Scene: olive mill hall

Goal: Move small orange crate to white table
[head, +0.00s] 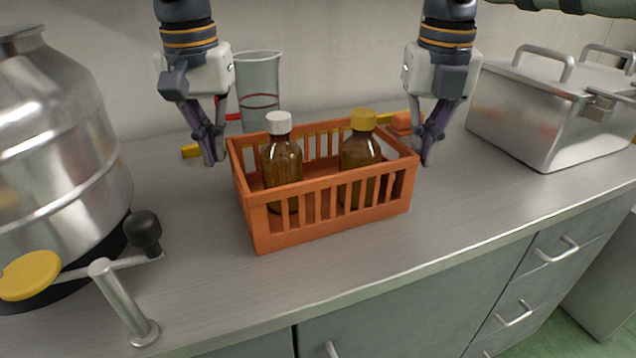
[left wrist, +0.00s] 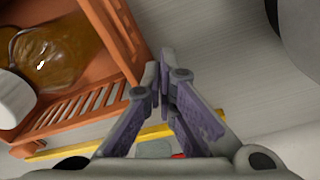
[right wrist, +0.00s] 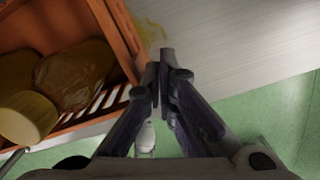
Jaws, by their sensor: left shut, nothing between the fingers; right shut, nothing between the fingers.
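The small orange crate (head: 330,208) stands on the grey worktop. It holds a brown bottle with a white cap (head: 282,165) and a brown bottle with a yellow cap (head: 360,155). My left gripper (head: 215,162) is shut and empty just outside the crate's left end. In the left wrist view the crate (left wrist: 118,35) is beside its fingertips (left wrist: 163,60). My right gripper (head: 424,163) is shut and empty just outside the crate's right end; in the right wrist view the crate (right wrist: 122,35) lies left of its fingertips (right wrist: 163,60). No white table is in view.
A clear beaker (head: 258,90) and a yellow tool (head: 192,151) are behind the crate. A large steel vessel (head: 60,150) with a tap stands left, a lidded steel box (head: 545,115) right. The worktop's front edge (head: 420,260) is close; drawers are below.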

